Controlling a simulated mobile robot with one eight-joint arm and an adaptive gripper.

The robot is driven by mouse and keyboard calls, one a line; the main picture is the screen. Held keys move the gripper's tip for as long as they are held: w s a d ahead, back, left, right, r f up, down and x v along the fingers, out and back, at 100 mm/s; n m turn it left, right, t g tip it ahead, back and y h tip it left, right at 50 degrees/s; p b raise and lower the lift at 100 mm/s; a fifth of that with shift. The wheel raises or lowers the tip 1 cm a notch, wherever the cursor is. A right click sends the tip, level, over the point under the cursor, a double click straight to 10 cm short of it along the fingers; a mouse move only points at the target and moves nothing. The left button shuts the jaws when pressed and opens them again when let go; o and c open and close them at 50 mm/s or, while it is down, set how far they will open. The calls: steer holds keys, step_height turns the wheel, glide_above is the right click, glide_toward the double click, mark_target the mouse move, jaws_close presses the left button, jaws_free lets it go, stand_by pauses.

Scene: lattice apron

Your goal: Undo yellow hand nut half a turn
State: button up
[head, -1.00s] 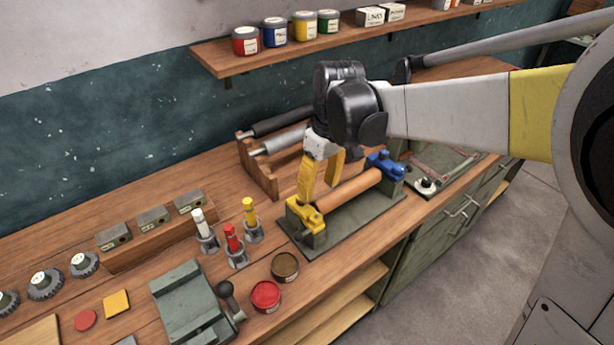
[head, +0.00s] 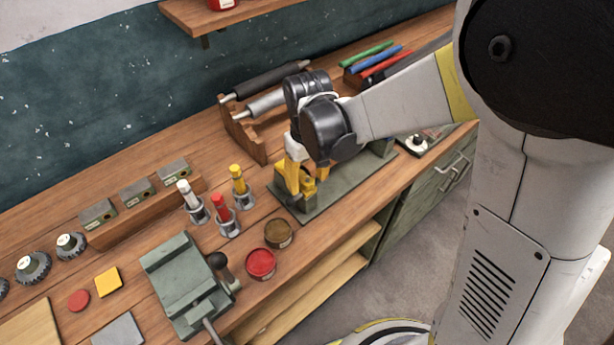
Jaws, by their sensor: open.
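The yellow hand nut (head: 308,191) sits on the near-left clamp block of the green-grey roller stand (head: 337,190) on the bench. My gripper (head: 303,186) points down at the nut, with its yellow fingers apart and open. The fingers overlap the nut in the head view, and their like colour blurs the boundary. I cannot tell whether they touch it. My wrist and arm hide the orange roller and the blue nut at the stand's far end.
Red, white and yellow tubes (head: 238,180) stand in holders left of the stand. A brown tin (head: 279,233) and a red tin (head: 261,264) sit in front. A green vise (head: 185,284) is at lower left. A wooden rack (head: 243,133) with rollers stands behind.

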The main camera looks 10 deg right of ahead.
mark_target(308, 181)
steer(key=shift+c, duration=0.5)
jaws_close()
steer(key=shift+n+b, duration=0.35)
steer(key=shift+n, duration=1.75)
steer(key=shift+o, duration=0.5)
jaws_free()
steer(key=shift+r, duration=0.1)
step_height(308, 181, up, 12)
